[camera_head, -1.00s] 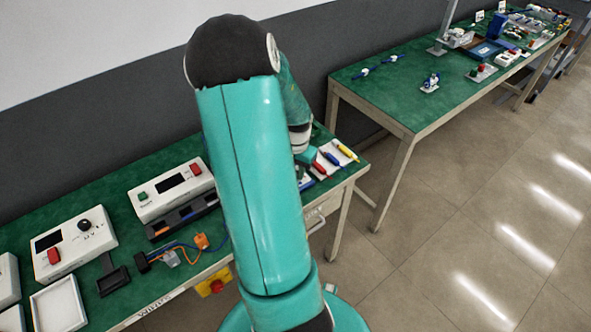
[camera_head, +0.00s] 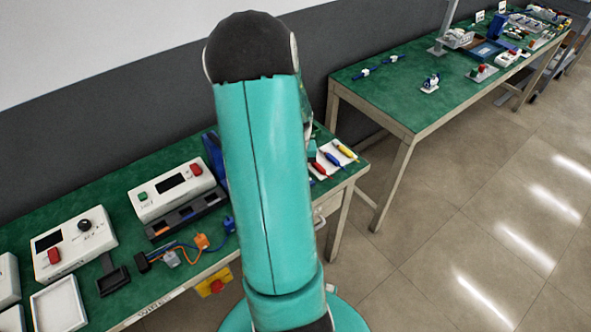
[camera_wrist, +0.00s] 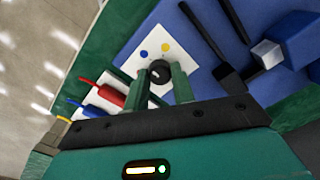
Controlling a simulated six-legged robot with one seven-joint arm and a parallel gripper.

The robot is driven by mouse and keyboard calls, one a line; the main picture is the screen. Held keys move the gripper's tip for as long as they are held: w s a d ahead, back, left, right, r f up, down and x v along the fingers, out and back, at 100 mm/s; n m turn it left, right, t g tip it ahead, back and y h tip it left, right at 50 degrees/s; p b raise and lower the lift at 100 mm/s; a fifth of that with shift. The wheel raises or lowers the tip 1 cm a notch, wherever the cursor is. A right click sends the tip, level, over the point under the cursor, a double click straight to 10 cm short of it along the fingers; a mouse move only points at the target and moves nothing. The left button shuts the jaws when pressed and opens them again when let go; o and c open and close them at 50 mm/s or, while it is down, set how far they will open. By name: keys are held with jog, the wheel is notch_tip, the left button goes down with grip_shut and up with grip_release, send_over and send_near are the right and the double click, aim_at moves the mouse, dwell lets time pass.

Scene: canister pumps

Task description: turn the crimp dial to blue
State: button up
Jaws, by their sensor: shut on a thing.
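The black crimp dial (camera_wrist: 160,72) sits on a white plate (camera_wrist: 143,34) in the wrist view. A blue dot (camera_wrist: 143,54) and a yellow dot (camera_wrist: 166,47) are marked on the plate beyond the dial. My gripper (camera_wrist: 159,76) has its two green fingers on either side of the dial and is shut on it. The near side of the plate is partly hidden by the fingers. I cannot tell clearly which way the dial points. In the head view my own arm hides the gripper and the dial.
The plate is on a blue base (camera_wrist: 195,68) with dark bars and a metal block (camera_wrist: 266,53) at right. Red (camera_wrist: 112,96) and blue (camera_wrist: 89,107) handled tools lie close at left. White control boxes (camera_head: 172,190) stand on the green bench. A second bench (camera_head: 400,98) is at right.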

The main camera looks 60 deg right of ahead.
jog(key=o, duration=1)
jog(key=shift+r, duration=0.1)
notch_tip(320, 180, up, 14)
jog(key=shift+f, duration=0.2)
jog(key=shift+s, duration=0.15)
